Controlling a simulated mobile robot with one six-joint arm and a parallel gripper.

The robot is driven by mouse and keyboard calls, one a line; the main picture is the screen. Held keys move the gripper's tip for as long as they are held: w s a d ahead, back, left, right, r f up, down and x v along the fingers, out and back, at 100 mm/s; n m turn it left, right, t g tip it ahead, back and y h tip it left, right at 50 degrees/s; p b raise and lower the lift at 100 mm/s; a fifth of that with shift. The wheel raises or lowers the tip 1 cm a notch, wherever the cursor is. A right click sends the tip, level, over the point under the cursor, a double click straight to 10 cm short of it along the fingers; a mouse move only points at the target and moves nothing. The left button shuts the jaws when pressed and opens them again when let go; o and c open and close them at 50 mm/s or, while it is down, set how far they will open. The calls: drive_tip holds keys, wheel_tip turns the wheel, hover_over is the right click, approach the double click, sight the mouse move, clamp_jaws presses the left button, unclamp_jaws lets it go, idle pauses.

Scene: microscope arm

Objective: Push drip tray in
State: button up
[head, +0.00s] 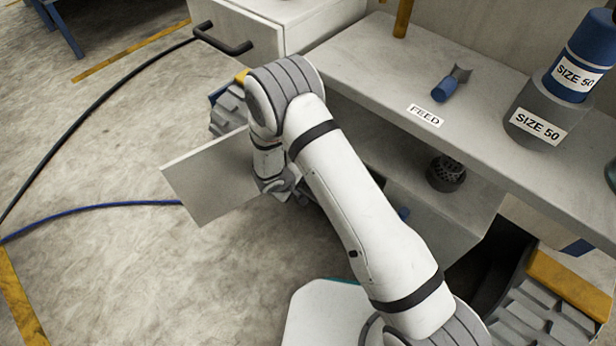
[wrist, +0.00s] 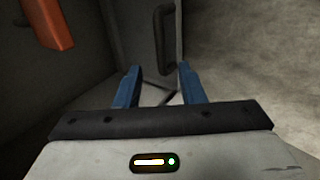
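I cannot single out a drip tray for certain in either view. In the wrist view, my gripper (wrist: 159,82) shows two blue fingers spread apart with nothing held between them. A dark bar handle (wrist: 165,42) on a grey upright panel lies just beyond the fingertips, and I see no contact with it. In the head view, my arm hides the gripper's fingers and much of the space under the bench. A pale flat panel (head: 208,185) stands out from the bench front, beside my wrist and partly behind it.
A drawer (head: 238,32) with a black handle juts out at the upper left. The bench (head: 385,75) holds a blue-handled tool (head: 447,88) and a bottle (head: 582,62) in a grey holder (head: 540,115). An orange object (wrist: 50,22) shows in the wrist view. Cables cross the open floor at left.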

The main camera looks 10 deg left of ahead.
drive_tip(key=b+x, duration=0.2)
drive_tip(key=x, duration=0.5)
drive_tip(key=shift+f+b, duration=0.2)
drive_tip(key=shift+b, duration=0.1)
drive_tip(key=shift+w, duration=0.1)
drive_tip(key=shift+c, duration=0.3)
clamp_jaws()
